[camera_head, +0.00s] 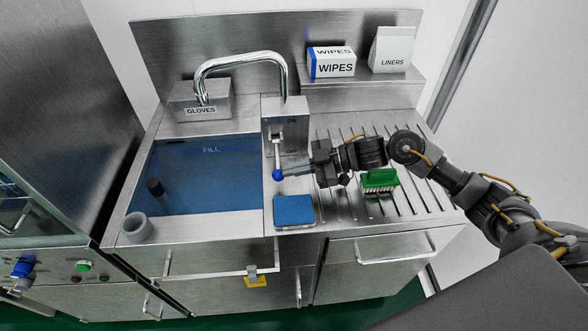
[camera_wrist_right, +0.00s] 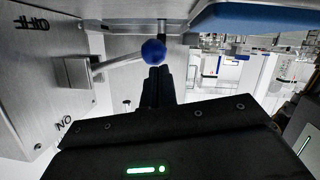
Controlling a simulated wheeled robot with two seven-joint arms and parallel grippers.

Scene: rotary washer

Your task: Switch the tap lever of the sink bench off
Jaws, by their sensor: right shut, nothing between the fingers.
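The tap lever (camera_head: 277,153) is a thin metal arm on the tap's steel box (camera_head: 292,133), with a blue ball knob (camera_head: 277,174) at its end. The wrist view is upside down and shows the lever (camera_wrist_right: 118,62) sticking out from its pivot block, with the blue ball (camera_wrist_right: 153,52) tilted slightly toward the OFF mark. ON is marked at the other end of the box. My right gripper (camera_head: 290,171) is shut and empty. Its fingertips (camera_wrist_right: 157,74) are right at the ball, on the ON side; I cannot tell whether they touch. My left gripper is not in view.
The curved tap spout (camera_head: 240,58) arches over the blue sink basin (camera_head: 205,185). A blue pad (camera_head: 293,211) lies at the bench front. A green rack (camera_head: 379,180) stands on the drainboard below my right arm. Wipes (camera_head: 331,63) and liners (camera_head: 391,50) boxes stand on the back shelf.

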